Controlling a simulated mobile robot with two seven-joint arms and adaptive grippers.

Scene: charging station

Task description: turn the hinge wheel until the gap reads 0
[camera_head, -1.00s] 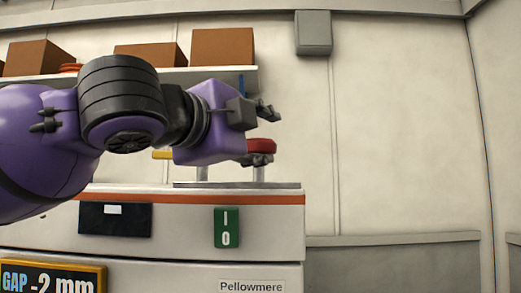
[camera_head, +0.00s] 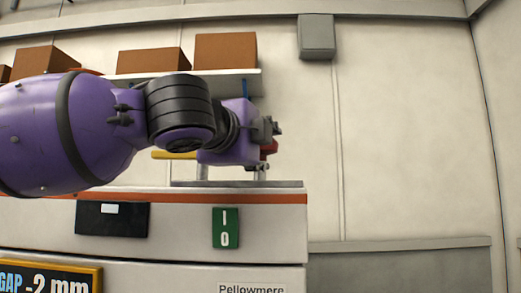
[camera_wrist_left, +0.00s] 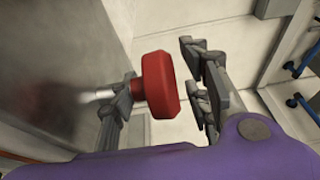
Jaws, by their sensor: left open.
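The red wheel (camera_head: 268,149) stands on a short post on top of the white machine, partly hidden behind my left gripper (camera_head: 274,128). A yellow handle or wheel (camera_head: 174,155) shows to its left, mostly behind my arm. I cannot tell from labels which one is the hinge wheel. In the left wrist view the red wheel (camera_wrist_left: 158,85) lies between the spread fingers of my left gripper (camera_wrist_left: 166,82), close to the left finger. Whether they touch is unclear. The gap display (camera_head: 48,281) reads -2 mm, cut off at the frame's lower left. My right gripper is not in view.
The machine front (camera_head: 180,235) carries a green I/O switch plate (camera_head: 226,228) and a dark panel (camera_head: 112,219). A shelf with brown boxes (camera_head: 225,50) hangs behind. A grey wall box (camera_head: 316,36) is at upper right. The space right of the machine top is clear.

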